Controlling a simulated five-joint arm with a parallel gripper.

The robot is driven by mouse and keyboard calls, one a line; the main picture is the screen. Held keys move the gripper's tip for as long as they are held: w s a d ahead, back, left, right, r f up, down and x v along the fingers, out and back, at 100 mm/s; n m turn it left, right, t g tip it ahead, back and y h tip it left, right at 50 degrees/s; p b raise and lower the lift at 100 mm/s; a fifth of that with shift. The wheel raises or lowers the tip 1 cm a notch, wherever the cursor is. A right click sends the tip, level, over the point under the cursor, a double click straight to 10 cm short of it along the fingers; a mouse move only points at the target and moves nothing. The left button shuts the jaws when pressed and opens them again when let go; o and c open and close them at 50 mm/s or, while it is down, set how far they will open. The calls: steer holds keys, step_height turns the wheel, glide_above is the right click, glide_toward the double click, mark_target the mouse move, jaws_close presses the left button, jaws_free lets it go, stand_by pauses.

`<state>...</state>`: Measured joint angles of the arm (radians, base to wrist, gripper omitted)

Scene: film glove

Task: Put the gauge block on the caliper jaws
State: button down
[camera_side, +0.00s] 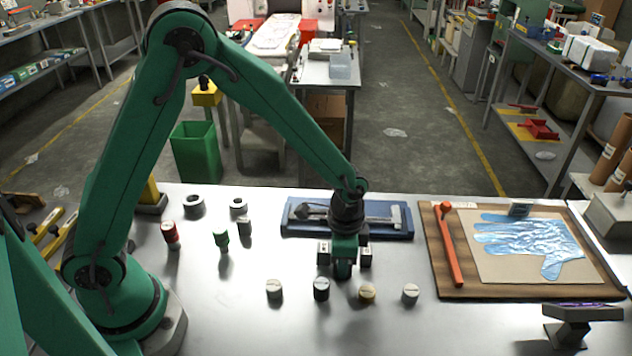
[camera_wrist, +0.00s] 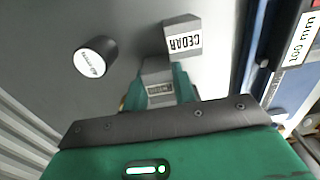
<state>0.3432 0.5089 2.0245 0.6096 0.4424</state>
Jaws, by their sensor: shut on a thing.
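The caliper (camera_side: 370,219) lies in a blue case (camera_side: 292,229) at the middle back of the bench. My gripper (camera_side: 343,270) is low over the bench in front of the case. In the wrist view my gripper (camera_wrist: 158,92) is shut on a grey gauge block (camera_wrist: 157,69); its label is partly hidden. A second grey block (camera_wrist: 183,38), labelled CEDAR, stands just beyond it. In the side view, dark blocks stand left (camera_side: 324,252) and right (camera_side: 365,257) of my gripper. The held block is mostly hidden there. The blue case edge (camera_wrist: 253,60) is at right in the wrist view.
Several small cylinders stand in front, including a black one (camera_side: 321,289) and a brass-topped one (camera_side: 367,293). More stand at left, one red (camera_side: 170,235). A wooden board (camera_side: 438,270) with a blue glove (camera_side: 535,243) and an orange tool (camera_side: 452,255) lies at right.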

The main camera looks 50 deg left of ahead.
steer(key=shift+f, duration=0.2)
steer(key=c, duration=1.1)
jaws_free()
steer(key=shift+r, duration=0.1)
step_height(320, 180, up, 12)
steer(key=shift+r, duration=0.1)
